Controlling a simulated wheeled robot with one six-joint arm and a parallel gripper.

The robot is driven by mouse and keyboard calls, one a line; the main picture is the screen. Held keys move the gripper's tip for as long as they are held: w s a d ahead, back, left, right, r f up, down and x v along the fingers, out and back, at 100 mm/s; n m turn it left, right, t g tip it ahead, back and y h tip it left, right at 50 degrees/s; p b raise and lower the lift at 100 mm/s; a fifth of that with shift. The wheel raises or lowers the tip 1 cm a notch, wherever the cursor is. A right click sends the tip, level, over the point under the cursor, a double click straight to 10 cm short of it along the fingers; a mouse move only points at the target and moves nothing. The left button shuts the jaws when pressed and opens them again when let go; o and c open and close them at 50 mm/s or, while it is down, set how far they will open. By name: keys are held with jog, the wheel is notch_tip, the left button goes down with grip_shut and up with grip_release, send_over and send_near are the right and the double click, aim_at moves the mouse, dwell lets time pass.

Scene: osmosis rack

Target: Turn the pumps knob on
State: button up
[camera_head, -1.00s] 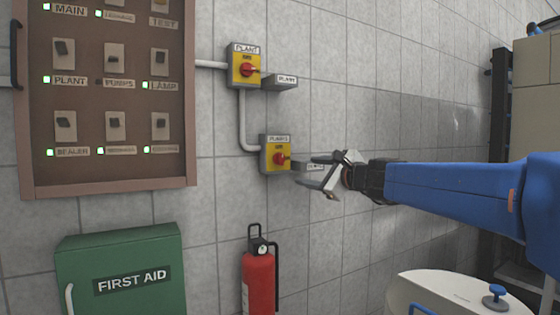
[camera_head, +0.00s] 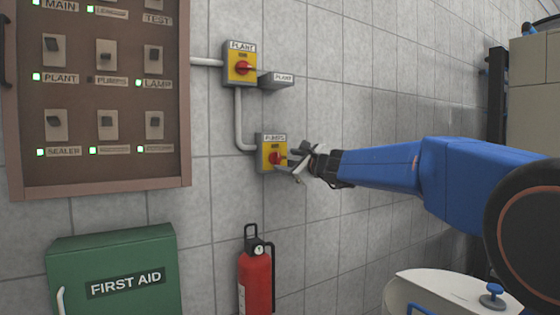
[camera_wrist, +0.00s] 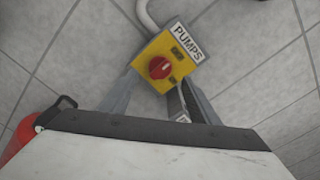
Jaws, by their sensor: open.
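The pumps knob (camera_head: 276,158) is a red rotary knob on a yellow plate, in a small grey box labelled PUMPS (camera_head: 274,138) on the tiled wall. The knob also shows in the wrist view (camera_wrist: 160,68), above the middle. My gripper (camera_head: 294,160) is open, just right of the knob in the head view. In the wrist view its two fingers (camera_wrist: 155,95) stand on either side of the lower part of the yellow plate, with nothing between them held. Whether a finger touches the box cannot be told.
A similar PLANT knob box (camera_head: 241,66) sits above, joined by a grey conduit (camera_head: 240,120). A switch panel (camera_head: 100,185) and a green first aid box (camera_head: 115,275) are at left. A red fire extinguisher (camera_head: 256,285) hangs below. A white tank (camera_head: 440,292) stands lower right.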

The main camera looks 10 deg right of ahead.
aim_at(279, 159)
jog(key=shift+x, duration=2.9)
jog(key=shift+c, duration=0.7)
jog(key=c, duration=0.9)
